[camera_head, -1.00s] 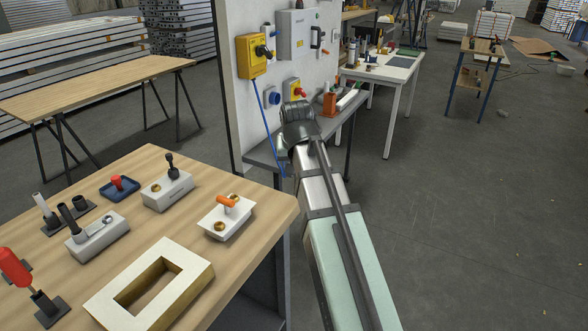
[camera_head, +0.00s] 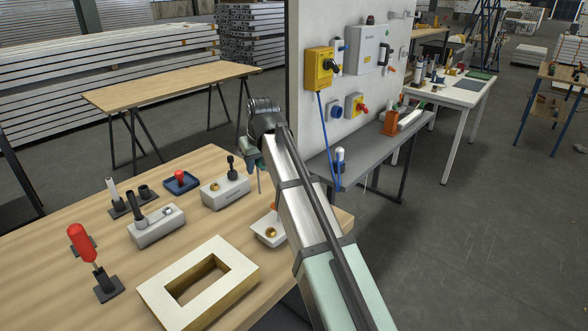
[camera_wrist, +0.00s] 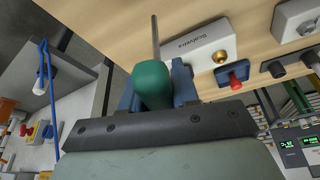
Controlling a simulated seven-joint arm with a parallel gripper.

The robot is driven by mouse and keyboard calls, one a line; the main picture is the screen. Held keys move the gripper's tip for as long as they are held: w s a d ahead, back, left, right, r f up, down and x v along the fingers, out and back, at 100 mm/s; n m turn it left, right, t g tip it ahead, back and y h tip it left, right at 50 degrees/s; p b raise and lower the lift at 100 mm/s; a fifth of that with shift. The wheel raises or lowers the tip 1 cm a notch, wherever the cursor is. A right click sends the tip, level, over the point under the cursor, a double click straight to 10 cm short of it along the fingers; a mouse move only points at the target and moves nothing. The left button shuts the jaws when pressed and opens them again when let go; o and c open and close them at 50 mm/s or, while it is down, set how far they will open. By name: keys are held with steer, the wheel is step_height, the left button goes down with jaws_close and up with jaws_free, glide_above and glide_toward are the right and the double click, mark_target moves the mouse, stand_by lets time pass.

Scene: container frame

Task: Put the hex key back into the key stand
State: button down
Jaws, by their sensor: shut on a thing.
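My gripper (camera_head: 256,160) is shut on a green handle (camera_wrist: 152,84) with a thin metal shaft (camera_wrist: 155,38), which appears to be the hex key. In the wrist view, the handle sits between the two blue fingers and the shaft points away from the gripper. In the head view, the shaft hangs down near the back right edge of the wooden table. I cannot tell for sure which item is the key stand. A black base with upright tubes (camera_head: 143,192) stands on the table's far left.
A grey block with a brass fitting (camera_head: 225,192) is close to my gripper. A white block (camera_head: 268,231) is partly hidden by my arm. A cream frame (camera_head: 198,280) lies in front. A grey shelf (camera_head: 370,152) with an orange block (camera_head: 391,122) is to the right.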

steer(key=s+a+r+n+g+y, duration=0.1)
steer(key=s+a+n, duration=0.2)
steer(key=a, duration=1)
steer(key=s+a+r+n+g+y, duration=0.15)
steer(key=a+n, duration=0.25)
steer(key=a, duration=1)
steer(key=s+a+r+n, duration=0.1)
steer(key=s+a+n, duration=0.25)
steer(key=a, duration=0.95)
steer(key=s+a+f+n+g, duration=0.1)
steer(key=s+a+f+n, duration=0.1)
steer(key=s+a, duration=0.5)
steer(key=shift+a+f, duration=0.2)
steer(key=shift+a, duration=1.85)
steer(key=shift+f+n, duration=0.1)
steer(key=shift+n, duration=0.15)
steer(key=shift+f, duration=1.9)
steer(key=shift+f, duration=1.55)
steer(key=c, duration=0.8)
jaws_free()
